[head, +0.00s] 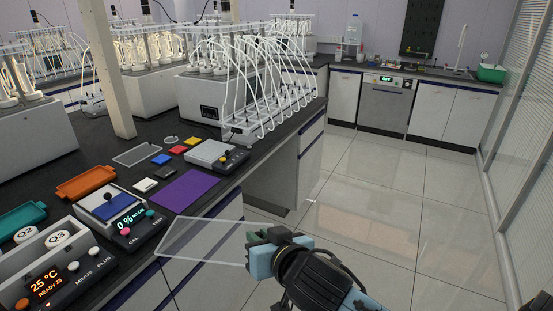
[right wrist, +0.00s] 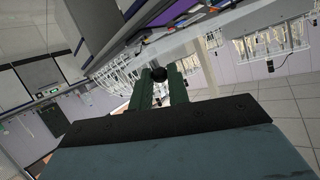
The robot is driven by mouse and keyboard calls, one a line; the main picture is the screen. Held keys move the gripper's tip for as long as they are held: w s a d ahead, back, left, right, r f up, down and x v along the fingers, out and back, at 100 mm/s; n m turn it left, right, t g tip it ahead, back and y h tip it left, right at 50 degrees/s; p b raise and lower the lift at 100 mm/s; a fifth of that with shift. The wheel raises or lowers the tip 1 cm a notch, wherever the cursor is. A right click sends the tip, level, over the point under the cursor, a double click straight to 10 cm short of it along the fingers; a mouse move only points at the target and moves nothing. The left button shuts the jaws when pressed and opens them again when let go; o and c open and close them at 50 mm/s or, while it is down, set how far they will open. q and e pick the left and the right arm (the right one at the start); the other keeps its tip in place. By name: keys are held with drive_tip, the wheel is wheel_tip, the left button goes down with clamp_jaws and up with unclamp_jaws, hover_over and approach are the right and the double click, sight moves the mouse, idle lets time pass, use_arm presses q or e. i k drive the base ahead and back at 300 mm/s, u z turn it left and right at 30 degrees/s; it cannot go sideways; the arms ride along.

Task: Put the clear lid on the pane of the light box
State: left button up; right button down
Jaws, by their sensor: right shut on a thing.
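The clear lid (head: 205,242) is a thin, see-through flat sheet. My right gripper (head: 258,240) is shut on it at its right end and holds it out over the floor, in front of the bench edge. In the right wrist view a dark round piece (right wrist: 158,73) shows between the green fingers (right wrist: 160,90); the sheet itself is hard to make out there. The device I take for the light box (head: 137,229) has a "0 % NO CAL" display and stands on the bench, left of the lid. A blue and white plate with a black knob (head: 107,205) covers its top. My left gripper is not seen.
A purple mat (head: 185,190), a grey-topped device (head: 215,153), small coloured plates and an orange tray (head: 86,182) lie on the dark bench. A heater unit (head: 60,270) reading 25 °C stands front left. Tube racks (head: 260,95) stand behind. The floor at right is clear.

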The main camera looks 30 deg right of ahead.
sight(210, 150)
drive_tip(key=z, duration=1.25)
drive_tip(key=i, duration=1.95)
drive_tip(key=u, duration=0.95)
drive_tip(key=i, duration=0.4)
drive_tip(key=u, duration=0.2)
